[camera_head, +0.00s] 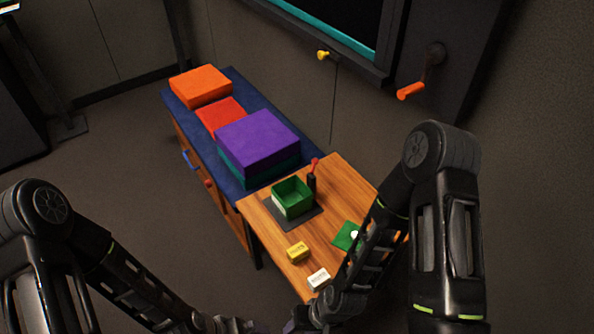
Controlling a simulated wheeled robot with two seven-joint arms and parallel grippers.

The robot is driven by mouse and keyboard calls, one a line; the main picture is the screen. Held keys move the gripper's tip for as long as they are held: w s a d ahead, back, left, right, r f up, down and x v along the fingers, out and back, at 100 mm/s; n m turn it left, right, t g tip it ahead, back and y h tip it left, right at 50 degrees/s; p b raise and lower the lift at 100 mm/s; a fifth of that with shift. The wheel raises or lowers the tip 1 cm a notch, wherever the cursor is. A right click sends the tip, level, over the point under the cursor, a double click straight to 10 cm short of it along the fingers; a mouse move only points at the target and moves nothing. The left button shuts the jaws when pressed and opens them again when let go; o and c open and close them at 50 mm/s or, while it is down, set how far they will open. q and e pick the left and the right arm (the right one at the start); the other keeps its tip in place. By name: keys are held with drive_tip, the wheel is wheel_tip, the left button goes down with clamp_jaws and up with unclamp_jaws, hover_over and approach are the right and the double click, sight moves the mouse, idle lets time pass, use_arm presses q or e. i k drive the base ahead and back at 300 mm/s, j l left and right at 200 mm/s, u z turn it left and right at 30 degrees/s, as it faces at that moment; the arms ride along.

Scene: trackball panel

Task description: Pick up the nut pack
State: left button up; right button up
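A small yellow pack (298,252) and a small white pack (319,279) lie on the wooden table top (268,236) near its front edge. Both carry print too small to read, so I cannot tell which one is the nut pack. My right gripper (298,325) is at the bottom edge of the view, below the white pack and apart from both packs as far as I can see. My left gripper (240,326) is also at the bottom edge, left of the right one. The fingers of both are cut off or too dark to read.
A green open box (292,197) stands on a dark mat (313,217), with a red-topped dark stick (313,174) beside it. A green piece with a white ball (347,236) is partly behind my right arm. Large coloured blocks, including a purple one (258,141), fill the blue bench (182,98).

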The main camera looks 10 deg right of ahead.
sight(321, 278)
drive_tip(key=z, duration=2.3)
drive_tip(key=k+j, duration=0.1)
drive_tip(key=k, duration=0.3)
